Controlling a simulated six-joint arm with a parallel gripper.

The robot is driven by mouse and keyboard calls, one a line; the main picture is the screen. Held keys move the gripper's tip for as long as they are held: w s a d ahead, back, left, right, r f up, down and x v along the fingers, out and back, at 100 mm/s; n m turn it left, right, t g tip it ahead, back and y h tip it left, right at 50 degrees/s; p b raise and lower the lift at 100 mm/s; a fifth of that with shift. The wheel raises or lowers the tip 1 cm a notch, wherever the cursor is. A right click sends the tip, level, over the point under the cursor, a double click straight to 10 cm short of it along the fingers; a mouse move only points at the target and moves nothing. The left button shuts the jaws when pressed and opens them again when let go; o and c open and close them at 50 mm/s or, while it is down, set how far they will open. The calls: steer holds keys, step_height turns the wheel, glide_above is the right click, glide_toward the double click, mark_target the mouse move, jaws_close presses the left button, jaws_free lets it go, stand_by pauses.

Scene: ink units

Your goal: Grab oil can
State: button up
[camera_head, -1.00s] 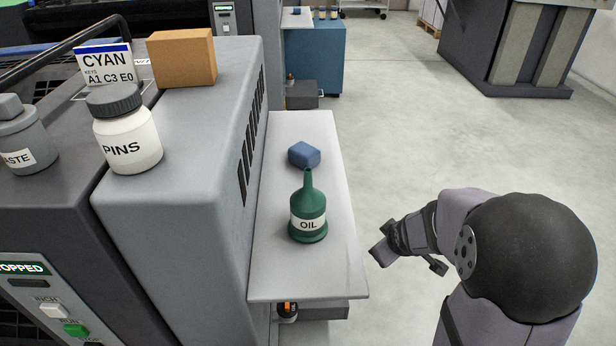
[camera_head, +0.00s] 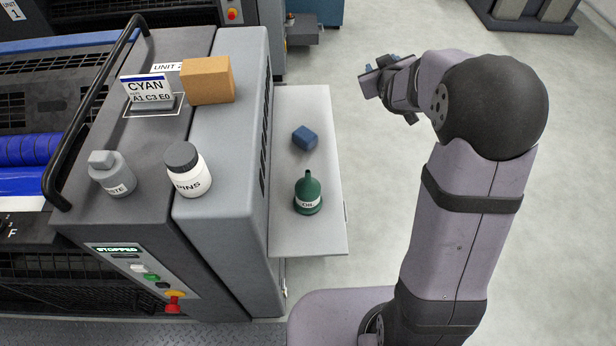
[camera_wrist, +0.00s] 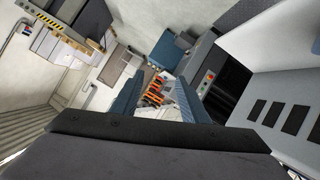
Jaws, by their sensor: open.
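The green oil can (camera_head: 308,196) stands upright on the grey side shelf (camera_head: 300,238) in the head view. It has a white OIL label and a narrow spout pointing up. My gripper (camera_head: 366,78) is open and raised to the right of the shelf, beyond the can and apart from it. In the wrist view my gripper's two blue-grey fingers (camera_wrist: 157,98) are spread with nothing held between them. The oil can does not show in the wrist view.
A blue block (camera_head: 305,137) lies on the shelf behind the can. The grey machine housing (camera_head: 236,150) walls the shelf's left side. A white PINS jar (camera_head: 190,178), a grey bottle (camera_head: 112,175) and a cardboard box (camera_head: 207,81) stand on top. Floor right of the shelf is clear.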

mark_target(308, 172)
steer(key=s+a+f+m+p, duration=0.2)
steer(key=a+m+p, duration=0.2)
steer(key=a+p, duration=0.3)
steer(key=s+a+f+m+p, duration=0.25)
steer(key=a+m+p, duration=0.2)
steer(key=a, duration=0.35)
steer(key=shift+n+t+h, duration=0.6)
steer(key=shift+n+h, duration=0.25)
steer(key=shift+h, duration=0.05)
steer(key=s+a+p, duration=0.1)
steer(key=s+p, duration=0.3)
steer(key=s, duration=0.2)
steer(key=s+a+p, duration=0.1)
steer(key=s+p, duration=0.4)
steer(key=s, duration=0.1)
steer(key=s+a+p, duration=0.1)
steer(key=s+p, duration=0.3)
steer(key=s, duration=0.3)
steer(key=shift+a+f+p, duration=0.35)
steer(key=shift+a+p, duration=0.05)
steer(key=shift+s+a+f+n+y, duration=0.2)
steer(key=shift+s+f+n+y, duration=0.1)
steer(key=shift+n, duration=0.1)
steer(key=shift+f+b, duration=1)
steer(key=shift+f, duration=0.85)
